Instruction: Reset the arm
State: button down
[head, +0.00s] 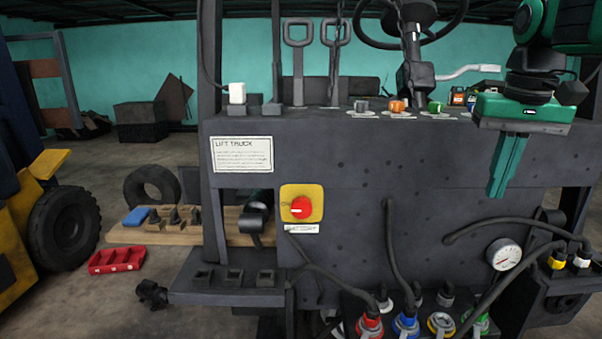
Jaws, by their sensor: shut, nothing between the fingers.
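My arm and its green gripper (497,190) show at the upper right in the head view. The gripper hangs downward in front of the right part of the dark forklift panel (370,160). Its fingers are together and hold nothing. It is left of and above the round pressure gauge (504,255). From this single view I cannot tell how far the fingertips are from the panel. The upper arm links run out of the picture at the top right.
The panel carries a red knob on a yellow plate (301,204), with hoses and coloured connectors (405,322) below. A steering wheel (408,12) and levers rise above. A red tray (117,259) lies on the floor at left, near a yellow vehicle (20,215). Floor between is partly clear.

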jog(key=s+d+f+m, duration=0.1)
jog(key=s+d+f, duration=0.2)
jog(key=s+f, duration=0.7)
jog(key=s+d+f+m+g, duration=0.1)
jog(key=s+d+f+m, duration=0.1)
jog(key=s+f, duration=0.8)
notch_tip(320, 180, down, 4)
jog(key=shift+d+r+g, duration=0.1)
jog(key=shift+d+g, duration=0.2)
jog(key=shift+d, duration=0.45)
jog(key=shift+s, duration=0.15)
